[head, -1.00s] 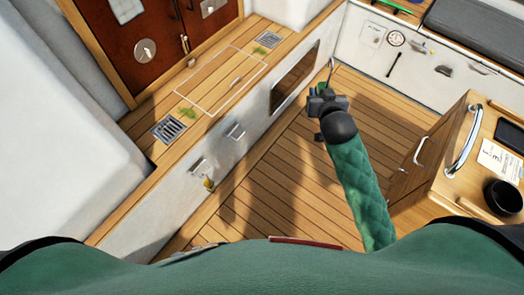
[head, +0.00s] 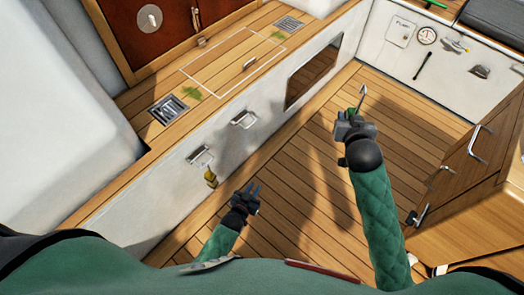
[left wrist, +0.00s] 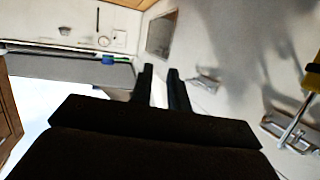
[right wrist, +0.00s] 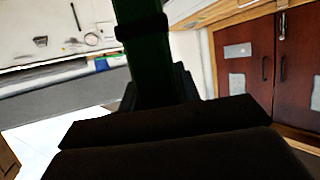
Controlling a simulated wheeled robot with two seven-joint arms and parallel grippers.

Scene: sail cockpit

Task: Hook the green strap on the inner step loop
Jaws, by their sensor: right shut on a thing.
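My right gripper (head: 353,122) is shut on the green strap (head: 351,112), whose metal hook (head: 363,93) points up, held above the cockpit floor. In the right wrist view the strap (right wrist: 150,70) rises dark green from the fingers, and its hook end is out of frame. Two metal loops sit on the white step face: one farther (head: 243,119) and one nearer (head: 199,156). Which is the inner one I cannot tell for sure. The green hook is apart from both. My left gripper (head: 254,194) is open and empty, low in front of the step.
A yellow piece (head: 210,177) hangs at the nearer loop; it shows with a metal shank in the left wrist view (left wrist: 313,80). A wooden cabinet (head: 470,175) with handles stands at right. A drain grate (head: 168,109) lies on the step top. Floor between is clear.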

